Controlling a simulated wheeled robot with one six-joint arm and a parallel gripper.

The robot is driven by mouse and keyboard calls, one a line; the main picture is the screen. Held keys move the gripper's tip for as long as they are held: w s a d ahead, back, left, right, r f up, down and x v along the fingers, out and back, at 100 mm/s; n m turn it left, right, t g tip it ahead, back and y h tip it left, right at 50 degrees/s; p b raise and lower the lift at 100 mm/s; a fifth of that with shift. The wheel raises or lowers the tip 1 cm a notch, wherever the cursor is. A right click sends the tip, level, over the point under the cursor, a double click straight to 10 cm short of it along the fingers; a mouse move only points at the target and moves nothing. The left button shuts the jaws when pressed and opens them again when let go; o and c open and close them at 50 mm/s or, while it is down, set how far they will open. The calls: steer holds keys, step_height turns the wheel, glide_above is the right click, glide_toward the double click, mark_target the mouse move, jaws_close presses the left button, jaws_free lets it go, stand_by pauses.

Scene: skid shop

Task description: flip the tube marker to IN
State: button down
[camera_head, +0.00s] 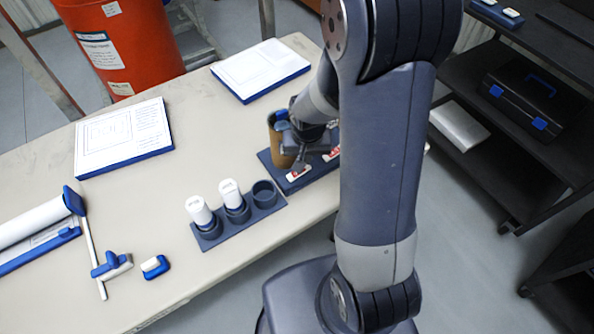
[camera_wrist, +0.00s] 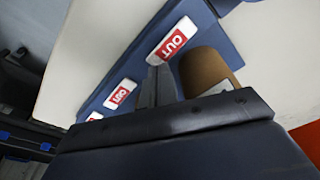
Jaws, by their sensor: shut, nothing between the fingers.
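A dark blue board (camera_head: 317,174) lies on the table with a brown tube (camera_head: 281,140) standing at its far left end. Beside the tube, a white marker (camera_head: 299,174) with a red face lies on the board. In the wrist view this marker (camera_wrist: 172,40) reads OUT, and the tube (camera_wrist: 205,68) is right next to it. My gripper (camera_wrist: 158,70) is shut and empty, its fingertips at the near edge of that marker; I cannot tell whether they touch it. In the head view my gripper (camera_head: 300,163) is just above the board, partly hidden by my arm.
Further markers share the board; one (camera_wrist: 120,94) also reads OUT. A rack (camera_head: 224,232) with two white bottles and an empty cup stands near the table's front edge. Two blue-edged panels (camera_head: 124,139) lie behind. A red drum (camera_head: 122,40) stands beyond the table.

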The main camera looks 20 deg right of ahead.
mark_target(306, 168)
steer(key=shift+f+b, duration=0.95)
steer(key=shift+f, duration=0.1)
stand_by(0.5)
steer(key=shift+r, duration=0.1)
steer(key=shift+r+p, duration=2.65)
steer(key=shift+r, duration=0.8)
steer(key=shift+f, duration=0.15)
step_height(306, 168, down, 7)
steer(key=b, duration=0.5)
steer(key=shift+r, duration=0.3)
